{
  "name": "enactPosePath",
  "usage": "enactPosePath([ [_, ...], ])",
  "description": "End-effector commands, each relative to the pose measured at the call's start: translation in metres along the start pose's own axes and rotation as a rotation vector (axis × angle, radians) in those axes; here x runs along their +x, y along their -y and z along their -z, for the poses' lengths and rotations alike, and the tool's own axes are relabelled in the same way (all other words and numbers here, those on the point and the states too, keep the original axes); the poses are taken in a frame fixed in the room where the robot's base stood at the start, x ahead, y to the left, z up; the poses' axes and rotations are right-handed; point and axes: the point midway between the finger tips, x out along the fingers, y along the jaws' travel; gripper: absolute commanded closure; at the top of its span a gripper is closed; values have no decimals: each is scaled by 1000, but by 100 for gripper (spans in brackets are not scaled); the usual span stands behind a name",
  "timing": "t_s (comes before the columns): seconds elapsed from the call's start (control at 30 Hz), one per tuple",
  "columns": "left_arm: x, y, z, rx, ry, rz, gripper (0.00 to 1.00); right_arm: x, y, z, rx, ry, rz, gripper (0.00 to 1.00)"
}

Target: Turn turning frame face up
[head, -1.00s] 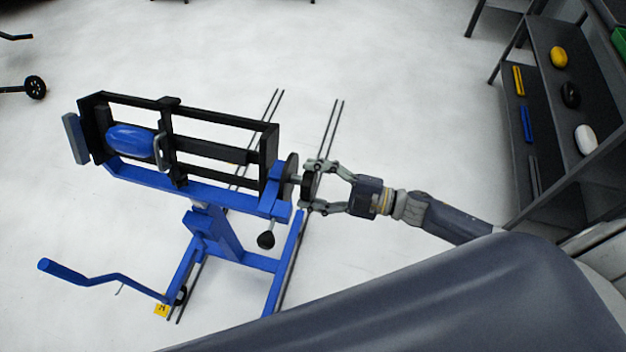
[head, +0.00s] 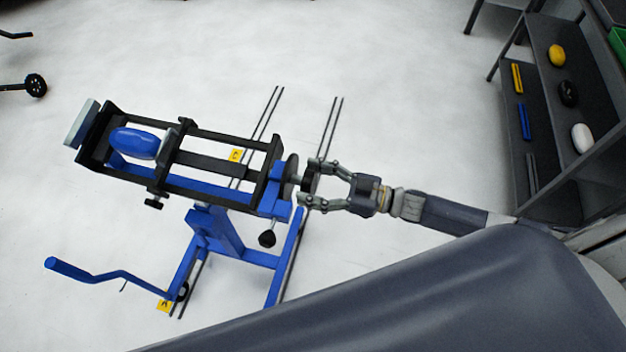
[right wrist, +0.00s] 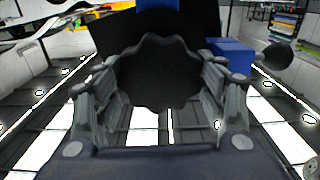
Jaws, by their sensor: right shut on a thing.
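The turning frame (head: 222,137) is a black rectangular frame on a blue wheeled stand (head: 222,232), left of centre in the head view. It lies tilted, with a blue oval part (head: 134,143) clamped inside at its left end. My right gripper (head: 308,185) is shut on the dark knob (right wrist: 155,75) at the right end of the frame's axle. In the right wrist view the scalloped black knob fills the space between the fingers. My left gripper is not in view.
Dark rails (head: 325,135) lie on the floor under the stand. A grey shelf (head: 550,130) with coloured tools stands at the right.

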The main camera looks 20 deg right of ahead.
Motion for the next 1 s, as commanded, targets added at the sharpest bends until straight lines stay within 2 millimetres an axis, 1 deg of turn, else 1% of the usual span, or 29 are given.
enactPosePath([
  [0.2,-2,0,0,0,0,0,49,0,-1,0,133,1,0,78],
  [0.4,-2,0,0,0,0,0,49,0,-1,-1,205,1,0,78],
  [0.97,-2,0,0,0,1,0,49,0,0,-1,243,1,0,78],
  [1.0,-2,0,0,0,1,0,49,0,0,-1,243,1,0,33],
])
